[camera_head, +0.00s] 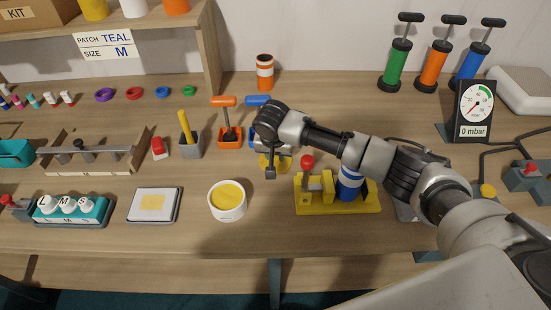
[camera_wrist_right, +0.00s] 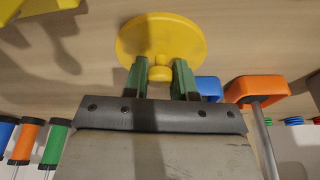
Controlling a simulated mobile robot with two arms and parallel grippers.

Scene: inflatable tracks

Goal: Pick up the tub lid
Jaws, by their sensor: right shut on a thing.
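The tub lid is a round yellow disc with a small knob, seen in the right wrist view (camera_wrist_right: 160,32). My right gripper (camera_wrist_right: 160,72) has its two green fingers on either side of the knob and is shut on it. In the head view the gripper (camera_head: 271,172) points down and partly hides the lid (camera_head: 264,161). I cannot tell whether the lid touches the table. A white tub (camera_head: 228,212) with yellow contents stands uncovered to the left and nearer. My left gripper is not in view.
A yellow stand (camera_head: 338,207) with a blue-and-white cylinder is close on the right. Blue and orange holders (camera_head: 230,135) with tools stand just behind and left. A white pad (camera_head: 154,204) lies left of the tub. Pumps (camera_head: 396,67) and a gauge (camera_head: 474,110) stand back right.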

